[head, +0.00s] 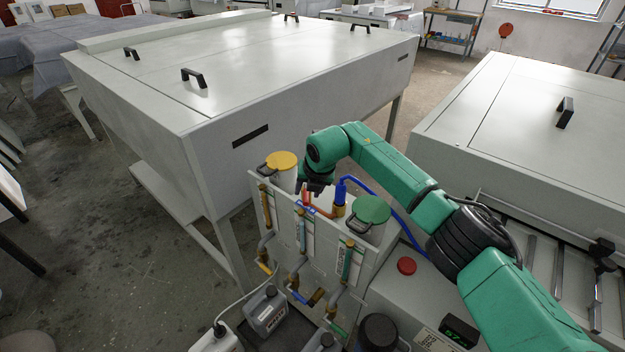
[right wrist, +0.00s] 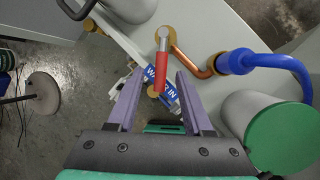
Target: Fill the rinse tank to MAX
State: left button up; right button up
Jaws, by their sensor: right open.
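My right gripper (head: 314,188) is over the processor's tank block. In the right wrist view the gripper (right wrist: 158,80) is open, its two fingers on either side of a red lever handle (right wrist: 161,70). I cannot tell whether they touch it. The lever sits on a brass and copper pipe (right wrist: 185,57) that leads to a blue hose fitting (right wrist: 235,62). A blue label, partly hidden, reads like "WATER IN" (right wrist: 158,82). Upright sight tubes stand on the block's front, including a middle one (head: 301,232). Which belongs to the rinse tank is unclear. My left gripper is not in view.
A yellow lid (head: 282,160) and a green lid (head: 372,210) flank the pipework closely. A red button (head: 406,265) is on the cabinet top. Grey jugs (head: 267,310) stand below the tubes. A large white cabinet (head: 235,90) stands behind.

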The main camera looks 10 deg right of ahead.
jog(key=b+v, duration=0.2)
jog(key=v, duration=1.1)
dwell(6.7)
